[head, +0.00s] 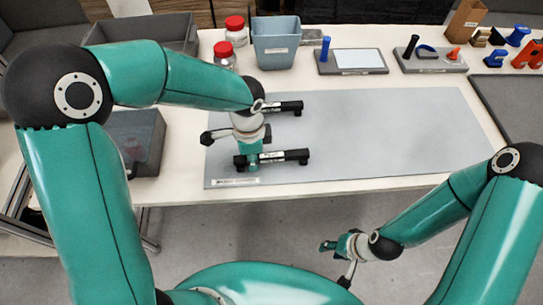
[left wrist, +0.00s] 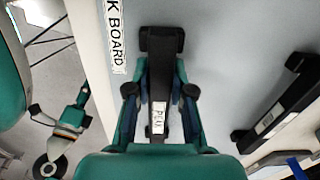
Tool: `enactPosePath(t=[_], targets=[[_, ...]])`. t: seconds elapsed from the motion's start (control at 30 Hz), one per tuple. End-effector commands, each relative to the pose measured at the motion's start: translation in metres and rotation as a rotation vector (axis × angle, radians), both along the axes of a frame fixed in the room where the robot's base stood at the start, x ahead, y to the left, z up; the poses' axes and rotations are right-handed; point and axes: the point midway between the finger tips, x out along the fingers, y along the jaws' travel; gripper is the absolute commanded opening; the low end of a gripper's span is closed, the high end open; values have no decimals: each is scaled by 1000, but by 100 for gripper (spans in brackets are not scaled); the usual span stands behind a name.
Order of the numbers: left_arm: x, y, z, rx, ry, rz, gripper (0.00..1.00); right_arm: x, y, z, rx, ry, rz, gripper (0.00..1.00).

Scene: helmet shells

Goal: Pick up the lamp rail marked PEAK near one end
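The lamp rail marked PEAK (head: 289,156) is a black bar with end feet and a white label, lying on the grey board near its front left. It also shows in the left wrist view (left wrist: 166,45), where its label reads PEAK, partly blurred. My left gripper (head: 253,163) is low over the rail's left part, and in the left wrist view its fingers (left wrist: 161,72) lie close against both sides of the rail. The rail seems to rest on the board. My right gripper (head: 336,260) hangs in front of the table, its fingers apart and empty.
A second black rail (head: 287,107) lies farther back on the grey board (head: 400,130). A blue-grey bin (head: 275,45), red-lidded jars (head: 236,30) and tool stands (head: 352,62) line the back. The board's right half is clear.

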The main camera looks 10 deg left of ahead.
Motion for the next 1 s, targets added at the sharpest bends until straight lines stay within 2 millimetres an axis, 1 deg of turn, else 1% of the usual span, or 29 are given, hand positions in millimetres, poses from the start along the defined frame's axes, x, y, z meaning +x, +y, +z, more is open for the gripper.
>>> enactPosePath(t=[0.03,0.07,0.43,0.57,0.63,0.77,0.87,0.97,1.0], targets=[[0,0,0,0,0,0,2,0,0,0,0,0,0,40],[0,0,0,0,0,0,0,0,0,0,0,0,0,40],[0,0,2,0,-1,0,0,0,0,1,0,0,0,40],[0,0,7,0,-1,-1,0,0,0,7,0,0,0,40],[1,0,12,0,-3,0,0,0,0,5,0,0,0,40],[1,-1,31,-1,-6,-1,0,0,0,6,0,0,0,40],[2,-1,53,-1,-8,-1,0,0,0,7,0,0,0,40],[2,-1,81,-2,-9,0,0,0,0,8,0,0,0,40],[2,-1,94,-3,-10,-1,0,0,0,9,0,0,0,40]])
